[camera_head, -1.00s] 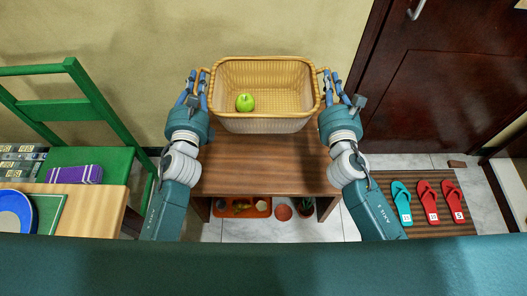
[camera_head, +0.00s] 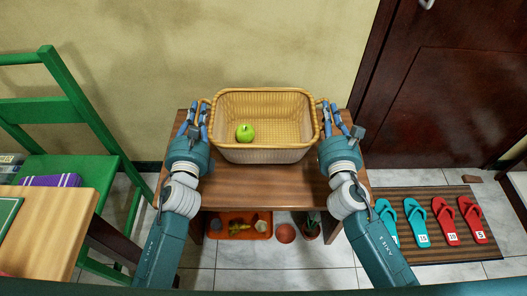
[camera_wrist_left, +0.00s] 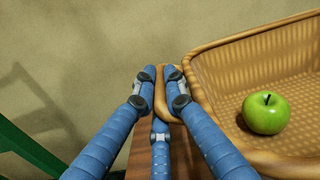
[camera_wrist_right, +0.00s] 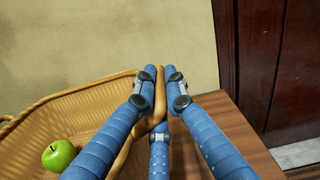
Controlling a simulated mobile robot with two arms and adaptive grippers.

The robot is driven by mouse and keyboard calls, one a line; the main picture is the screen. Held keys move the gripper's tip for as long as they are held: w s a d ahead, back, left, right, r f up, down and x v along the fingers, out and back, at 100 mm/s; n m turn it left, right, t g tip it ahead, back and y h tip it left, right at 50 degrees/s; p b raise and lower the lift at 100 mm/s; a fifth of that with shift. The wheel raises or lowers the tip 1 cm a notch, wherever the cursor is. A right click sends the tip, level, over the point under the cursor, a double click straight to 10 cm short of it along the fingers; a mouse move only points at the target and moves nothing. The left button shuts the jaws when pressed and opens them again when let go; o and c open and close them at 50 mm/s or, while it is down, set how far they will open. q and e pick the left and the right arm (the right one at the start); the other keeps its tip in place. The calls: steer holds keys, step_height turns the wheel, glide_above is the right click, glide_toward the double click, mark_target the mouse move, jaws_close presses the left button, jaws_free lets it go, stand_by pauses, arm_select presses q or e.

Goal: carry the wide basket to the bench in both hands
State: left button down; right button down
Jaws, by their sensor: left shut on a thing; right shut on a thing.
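The wide basket (camera_head: 265,154) is tan and woven, level, with a green apple (camera_head: 245,133) inside at its left. It is over the brown wooden bench (camera_head: 265,185); I cannot tell whether its bottom touches the top. My left gripper (camera_head: 204,104) is shut on the basket's left handle, seen in the left wrist view (camera_wrist_left: 160,98). My right gripper (camera_head: 330,104) is shut on the right handle, seen in the right wrist view (camera_wrist_right: 160,98). The bench top behind the basket is mostly hidden.
A green chair (camera_head: 80,168) and a light wooden table (camera_head: 62,225) stand at left. Flip-flops (camera_head: 445,220) lie on a mat at right, before a dark door (camera_head: 450,90).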

steer(key=shift+f, duration=0.1)
